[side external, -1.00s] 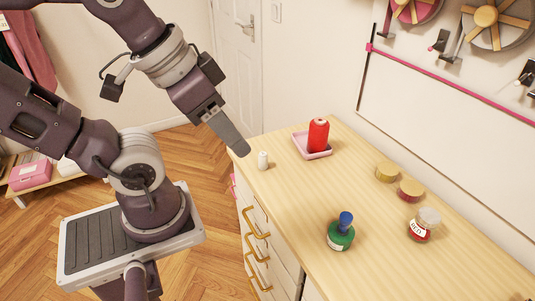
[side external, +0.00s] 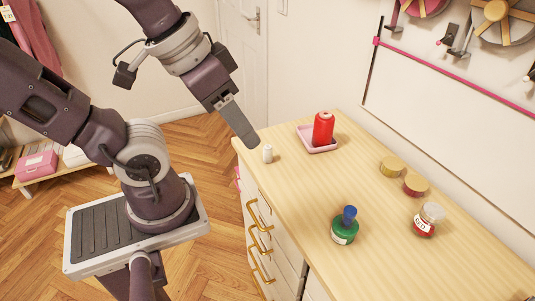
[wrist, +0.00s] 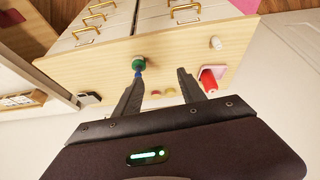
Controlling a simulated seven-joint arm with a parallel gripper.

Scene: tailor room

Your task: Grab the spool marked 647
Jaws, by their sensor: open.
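A red spool (side external: 322,130) stands upright in a pink tray (side external: 320,149) on the wooden dresser top; it also shows at the right in the wrist view (wrist: 208,81). A small white spool-like piece (side external: 267,154) stands near the dresser's left edge, also in the wrist view (wrist: 216,43). I cannot read 647 on either. My gripper (side external: 252,142) hangs above the dresser's left edge, beside the white piece and apart from it. In the wrist view its fingers (wrist: 161,74) are spread with nothing held between them.
A green bottle with a blue top (side external: 345,228), a labelled red jar (side external: 427,218), a yellow-lidded round piece (side external: 391,167) and a red one (side external: 415,185) stand on the dresser (side external: 385,272). The wall is behind it. The dresser's middle is clear.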

